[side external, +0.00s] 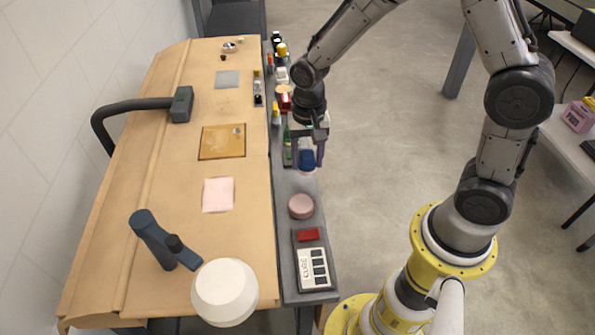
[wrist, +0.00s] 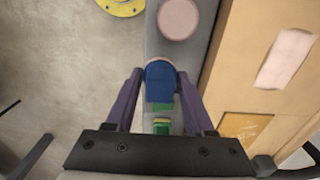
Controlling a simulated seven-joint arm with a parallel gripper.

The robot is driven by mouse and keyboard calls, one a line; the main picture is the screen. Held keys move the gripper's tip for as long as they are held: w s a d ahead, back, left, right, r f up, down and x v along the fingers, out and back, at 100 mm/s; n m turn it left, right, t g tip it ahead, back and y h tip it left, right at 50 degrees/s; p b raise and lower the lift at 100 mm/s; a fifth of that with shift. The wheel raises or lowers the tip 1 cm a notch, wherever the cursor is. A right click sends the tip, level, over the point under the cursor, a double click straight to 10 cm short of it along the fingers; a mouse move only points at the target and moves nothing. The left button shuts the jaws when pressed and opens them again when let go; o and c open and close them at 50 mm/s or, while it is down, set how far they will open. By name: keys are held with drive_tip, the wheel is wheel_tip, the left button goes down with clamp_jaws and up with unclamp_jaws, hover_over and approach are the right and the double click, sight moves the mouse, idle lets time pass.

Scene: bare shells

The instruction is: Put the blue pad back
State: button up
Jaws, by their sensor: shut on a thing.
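The blue pad (side external: 307,159) is between the fingers of my gripper (side external: 308,166), over the narrow grey shelf along the bench's right side. In the wrist view the blue pad (wrist: 160,83) sits between the two purple fingertips (wrist: 160,75), which are shut on it. A thin pale edge shows at its far end; I cannot tell whether that belongs to the pad or to something below it. Green items (wrist: 163,125) show beneath and behind it. The height of the pad above the shelf is hard to judge.
A round pink tub (side external: 301,206) stands on the grey shelf (side external: 283,188), nearer the camera. Several small bottles crowd the far shelf. The bench holds a pink cloth (side external: 218,194), a brown board (side external: 208,155) and lamps.

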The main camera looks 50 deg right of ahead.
sight(297, 183)
drive_tip(key=w+f, duration=0.2)
drive_tip(key=f, duration=0.1)
drive_tip(key=shift+w+a+f, duration=0.15)
drive_tip(key=shift+w+f, duration=0.1)
drive_tip(key=shift+w, duration=0.1)
drive_tip(key=shift+f, duration=1.35)
drive_tip(key=shift+f, duration=0.15)
drive_tip(key=o, duration=1.2)
